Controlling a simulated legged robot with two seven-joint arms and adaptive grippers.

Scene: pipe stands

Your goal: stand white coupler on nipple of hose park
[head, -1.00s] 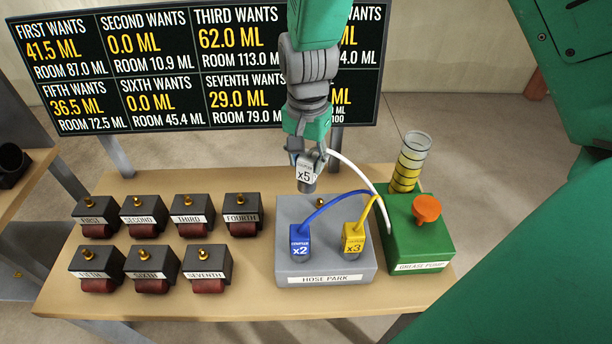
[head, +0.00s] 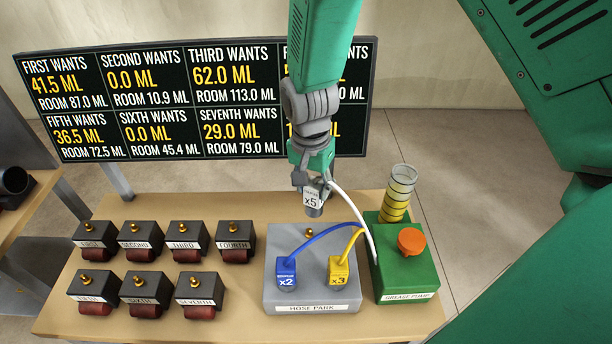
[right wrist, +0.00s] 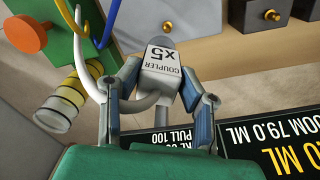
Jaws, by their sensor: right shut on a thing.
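The white coupler (head: 313,197), marked x5, is held by my right gripper (head: 312,182) above the back part of the grey hose park (head: 312,297). In the right wrist view the coupler (right wrist: 160,65) sits between the two fingers of the gripper (right wrist: 160,85). Its white hose runs to the green grease pump. A bare brass nipple (head: 309,232) shows at the back of the hose park, below the coupler and apart from it. My left gripper is not in view.
The blue x2 coupler (head: 286,272) and yellow x3 coupler (head: 339,271) stand at the park's front, hoses arching behind them. The grease pump (head: 405,275) with orange button (head: 411,241) and clear cylinder (head: 398,195) is at right. Several black blocks with brass nipples stand at left.

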